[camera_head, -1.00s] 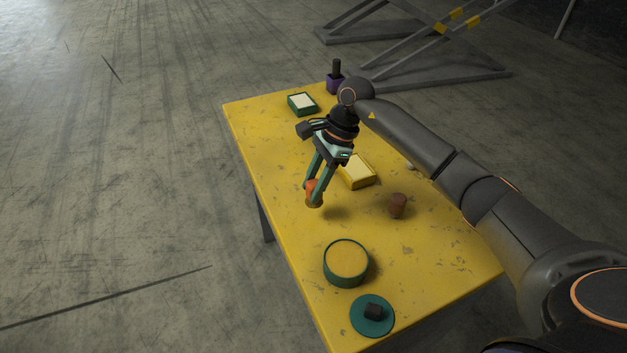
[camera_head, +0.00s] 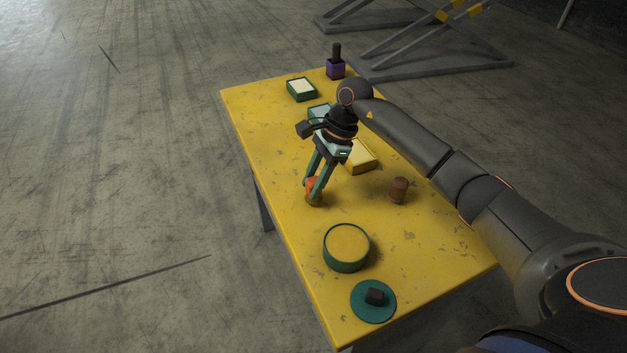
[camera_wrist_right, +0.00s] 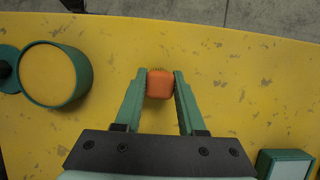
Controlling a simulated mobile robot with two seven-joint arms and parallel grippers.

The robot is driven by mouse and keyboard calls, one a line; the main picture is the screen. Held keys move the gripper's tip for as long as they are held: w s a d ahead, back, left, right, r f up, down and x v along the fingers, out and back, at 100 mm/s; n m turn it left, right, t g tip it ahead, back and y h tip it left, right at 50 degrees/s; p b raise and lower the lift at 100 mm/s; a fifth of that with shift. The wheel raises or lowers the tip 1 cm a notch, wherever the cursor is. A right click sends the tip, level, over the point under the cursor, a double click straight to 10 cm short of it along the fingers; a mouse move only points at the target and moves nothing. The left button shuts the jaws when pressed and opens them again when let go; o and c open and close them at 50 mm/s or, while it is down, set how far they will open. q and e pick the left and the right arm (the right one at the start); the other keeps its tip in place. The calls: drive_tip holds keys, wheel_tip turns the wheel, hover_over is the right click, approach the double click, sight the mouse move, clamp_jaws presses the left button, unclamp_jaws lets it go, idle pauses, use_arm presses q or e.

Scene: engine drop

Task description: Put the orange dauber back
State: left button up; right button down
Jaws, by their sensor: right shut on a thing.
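The orange dauber (camera_head: 312,194) is upright between the fingertips of my right gripper (camera_head: 314,186), which is shut on it. It hangs at or just above the yellow table, and I cannot tell whether its lower end touches. In the right wrist view the orange dauber (camera_wrist_right: 159,84) shows as a rounded block between the two green fingers. My left gripper is not in view.
A brown cylinder (camera_head: 399,190) stands right of the gripper. A yellow box (camera_head: 361,158) is behind it. Farther back are a teal box (camera_head: 319,112), a green box (camera_head: 301,90) and a purple bottle (camera_head: 336,68). The table (camera_head: 265,135) is bare on its left side.

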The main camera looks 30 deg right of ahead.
drive_tip(key=shift+f+b, duration=0.4)
drive_tip(key=shift+f, duration=0.1)
drive_tip(key=shift+c, duration=2.1)
unclamp_jaws()
drive_tip(key=b+v, duration=0.1)
drive_tip(key=v, duration=1.1)
drive_tip(key=shift+r, duration=0.25)
drive_tip(key=shift+s+d, duration=0.1)
